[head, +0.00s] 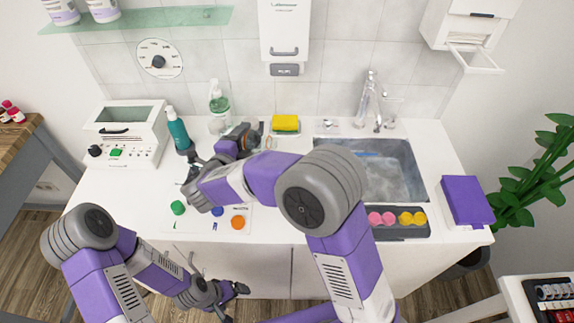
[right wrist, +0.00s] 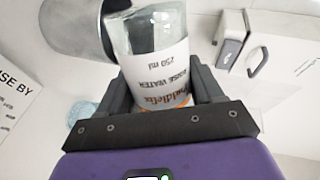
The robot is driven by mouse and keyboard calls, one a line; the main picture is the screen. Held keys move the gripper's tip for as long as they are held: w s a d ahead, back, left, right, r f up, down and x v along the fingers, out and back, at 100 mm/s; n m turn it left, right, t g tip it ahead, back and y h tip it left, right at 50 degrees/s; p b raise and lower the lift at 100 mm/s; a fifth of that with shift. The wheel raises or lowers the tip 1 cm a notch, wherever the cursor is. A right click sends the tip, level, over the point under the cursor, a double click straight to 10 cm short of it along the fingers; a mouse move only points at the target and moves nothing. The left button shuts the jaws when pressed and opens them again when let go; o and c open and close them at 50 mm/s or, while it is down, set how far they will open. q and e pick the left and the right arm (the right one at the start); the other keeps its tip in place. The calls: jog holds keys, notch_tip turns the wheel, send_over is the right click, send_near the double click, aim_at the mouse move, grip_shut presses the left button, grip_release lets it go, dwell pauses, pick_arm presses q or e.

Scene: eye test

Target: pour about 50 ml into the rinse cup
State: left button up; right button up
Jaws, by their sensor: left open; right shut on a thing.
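My right gripper (right wrist: 158,82) is shut on a clear bottle (right wrist: 150,42) in the right wrist view. Its white label reads "rinse water" and "250 ml", upside down in that picture. In the head view my right arm reaches over the counter to the left and hides much of its own hand; I cannot make out the bottle there. My left gripper (head: 236,292) is open and empty, low in front of the counter. I cannot surely identify the rinse cup; a clear glass (head: 393,109) stands by the tap, and a grey cylinder (right wrist: 78,28) shows behind the bottle.
The counter holds a white device (head: 140,150), a teal bottle (head: 178,131), a pump bottle (head: 218,100), a yellow sponge (head: 285,123), colored pots on a tray (head: 402,235) and a purple box (head: 466,200). The sink (head: 405,180) is at right. A glass shelf (head: 170,18) overhangs at upper left.

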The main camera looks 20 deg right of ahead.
jog(key=shift+a+r+n+p, duration=0.2)
jog(key=shift+r+n+p, duration=0.2)
jog(key=shift+r+p, duration=0.6)
jog(key=shift+a+f+h+p, duration=0.15)
jog(key=shift+h+p, duration=0.15)
jog(key=shift+p, duration=0.35)
jog(key=shift+w, duration=0.1)
jog(key=shift+f, duration=0.1)
dwell(0.4)
